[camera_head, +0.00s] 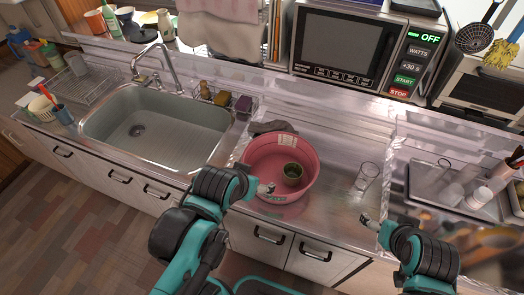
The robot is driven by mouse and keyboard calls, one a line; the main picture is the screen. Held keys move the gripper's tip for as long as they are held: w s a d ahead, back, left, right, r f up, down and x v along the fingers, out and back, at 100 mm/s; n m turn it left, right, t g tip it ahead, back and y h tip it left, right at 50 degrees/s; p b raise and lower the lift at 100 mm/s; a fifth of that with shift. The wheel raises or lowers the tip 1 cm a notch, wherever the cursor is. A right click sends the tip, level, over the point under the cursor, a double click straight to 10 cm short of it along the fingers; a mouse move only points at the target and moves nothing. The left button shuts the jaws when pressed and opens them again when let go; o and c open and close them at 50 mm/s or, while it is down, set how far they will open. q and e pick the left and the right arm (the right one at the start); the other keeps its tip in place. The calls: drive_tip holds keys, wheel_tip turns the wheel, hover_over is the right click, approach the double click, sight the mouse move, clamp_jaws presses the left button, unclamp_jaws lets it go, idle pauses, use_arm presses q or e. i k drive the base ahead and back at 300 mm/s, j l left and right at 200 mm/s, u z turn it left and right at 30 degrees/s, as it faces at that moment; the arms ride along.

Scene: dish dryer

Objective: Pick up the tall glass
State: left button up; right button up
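A tall clear glass (367,175) stands on the steel counter, right of the pink tub. My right gripper (365,218) is in front of the glass, on the near side and apart from it in the picture. My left gripper (268,188) is at the near left part of the pink tub's rim. Both grippers are small in this view, and I cannot tell whether their fingers are open or shut. Neither shows anything held.
The pink tub (265,160) holds a dark green cup (292,174). A steel tray (430,181) with cups and glasses lies at the right. The sink (150,128) is at the left, and the microwave (345,45) stands behind. Bare counter surrounds the glass.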

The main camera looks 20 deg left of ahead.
sight(368, 171)
drive_tip(key=l+z, duration=0.55)
drive_tip(key=z, duration=0.15)
drive_tip(key=l+z, duration=0.35)
drive_tip(key=i+j, duration=0.05)
drive_tip(key=j, duration=0.05)
